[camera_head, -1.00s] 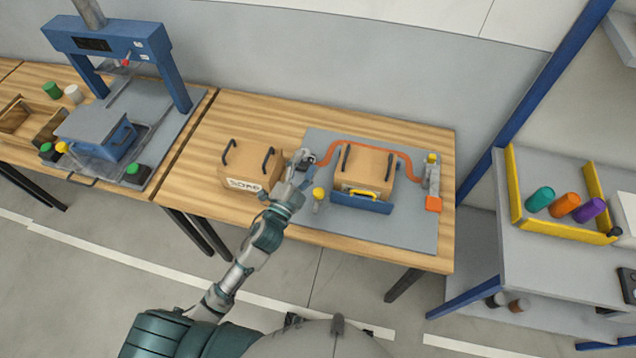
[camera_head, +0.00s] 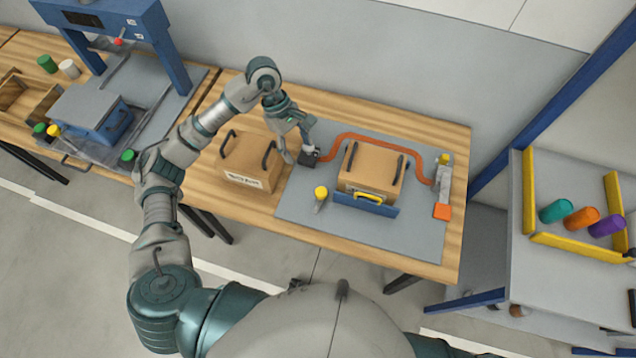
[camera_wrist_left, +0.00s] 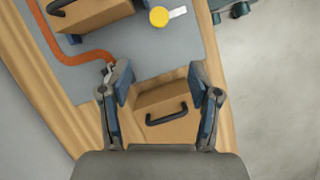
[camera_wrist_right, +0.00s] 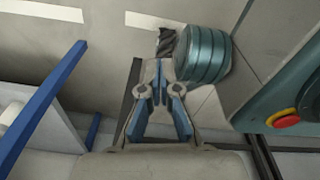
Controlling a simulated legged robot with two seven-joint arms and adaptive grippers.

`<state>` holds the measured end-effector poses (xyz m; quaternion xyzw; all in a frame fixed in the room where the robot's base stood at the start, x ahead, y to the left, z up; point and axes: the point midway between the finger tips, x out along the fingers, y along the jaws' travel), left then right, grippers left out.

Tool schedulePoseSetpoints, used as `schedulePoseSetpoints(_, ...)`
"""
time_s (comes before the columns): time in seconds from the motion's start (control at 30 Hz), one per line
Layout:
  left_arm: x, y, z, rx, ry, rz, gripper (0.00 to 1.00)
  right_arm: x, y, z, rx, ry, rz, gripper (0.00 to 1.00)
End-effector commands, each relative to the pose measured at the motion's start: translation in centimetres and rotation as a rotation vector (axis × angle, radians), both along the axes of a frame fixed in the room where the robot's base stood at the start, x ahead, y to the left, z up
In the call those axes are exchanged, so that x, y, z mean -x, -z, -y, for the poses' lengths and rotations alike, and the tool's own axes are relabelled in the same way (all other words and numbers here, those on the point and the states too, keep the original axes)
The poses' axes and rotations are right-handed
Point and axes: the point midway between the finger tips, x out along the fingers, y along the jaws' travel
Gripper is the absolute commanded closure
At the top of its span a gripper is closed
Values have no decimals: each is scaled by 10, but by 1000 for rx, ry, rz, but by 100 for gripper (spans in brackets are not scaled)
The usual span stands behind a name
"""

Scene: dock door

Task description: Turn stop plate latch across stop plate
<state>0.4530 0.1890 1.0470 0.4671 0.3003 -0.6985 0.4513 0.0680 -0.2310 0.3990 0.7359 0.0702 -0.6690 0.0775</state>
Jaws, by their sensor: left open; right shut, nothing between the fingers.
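A blue stop plate (camera_head: 365,206) with a yellow handle (camera_head: 369,197) stands upright at the front of a cardboard box (camera_head: 370,170) on the grey mat. A yellow-topped knob (camera_head: 320,193), which looks like the latch, stands left of the plate; in the left wrist view the yellow knob (camera_wrist_left: 159,16) has a pale bar (camera_wrist_left: 178,12) pointing right, away from the box. My left gripper (camera_head: 298,146) is open, behind and left of the knob, apart from it, by the orange hose's dark end. My right gripper (camera_wrist_right: 158,85) is shut and empty, away from the table.
A second cardboard box (camera_head: 250,162) with dark handles stands left of the mat, close to my left gripper. An orange hose (camera_head: 345,137) curves behind the plate's box to a grey post (camera_head: 442,185). The mat's front part (camera_head: 350,232) is clear.

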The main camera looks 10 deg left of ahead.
Motion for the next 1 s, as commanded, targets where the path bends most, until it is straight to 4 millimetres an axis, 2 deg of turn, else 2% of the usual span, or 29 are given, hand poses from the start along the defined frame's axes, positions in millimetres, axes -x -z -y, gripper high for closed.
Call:
schedulePoseSetpoints(0.2, 9, 40, 21, 1, 5, -7, 38, 7, 1, 4, -2, -1, -6, 100)
schedulePoseSetpoints(0.6, 23, 124, 48, 9, 2, -7, 38, 23, 2, 6, 4, -3, -13, 100)
schedulePoseSetpoints(0.8, 26, 146, 58, 8, 0, -5, 38, 27, 2, 6, 3, -2, -12, 100)
schedulePoseSetpoints(1.0, 27, 152, 62, 5, 1, -3, 38, 29, 3, 3, -1, -2, -14, 100)
